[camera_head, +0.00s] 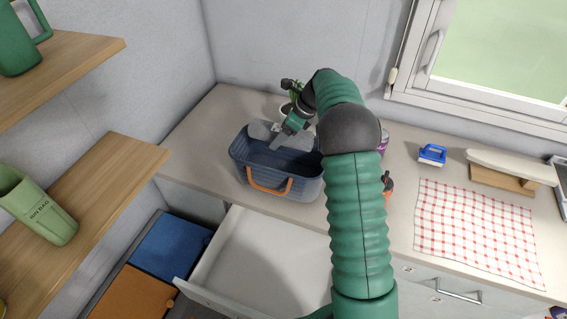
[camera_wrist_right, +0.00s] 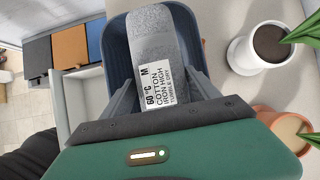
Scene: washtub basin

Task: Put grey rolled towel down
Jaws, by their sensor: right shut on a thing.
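The grey rolled towel (camera_head: 260,131) is at the blue washtub basin (camera_head: 237,160), which has an orange handle at its front. My right gripper (camera_head: 280,138) reaches down over the basin and is shut on the towel. In the right wrist view the towel (camera_wrist_right: 153,35) lies between the two fingers (camera_wrist_right: 163,90) with a white care label facing the camera. The basin's blue wall (camera_wrist_right: 116,55) shows around and beneath the towel there. I cannot tell whether the towel touches the basin floor. My left gripper is not in view.
A white plant pot (camera_wrist_right: 245,58) and a terracotta pot (camera_wrist_right: 278,128) stand close beside the basin. An open white drawer (camera_head: 260,255) juts out below the counter. A blue brush (camera_head: 432,155) and red checked cloth (camera_head: 475,230) lie to the right.

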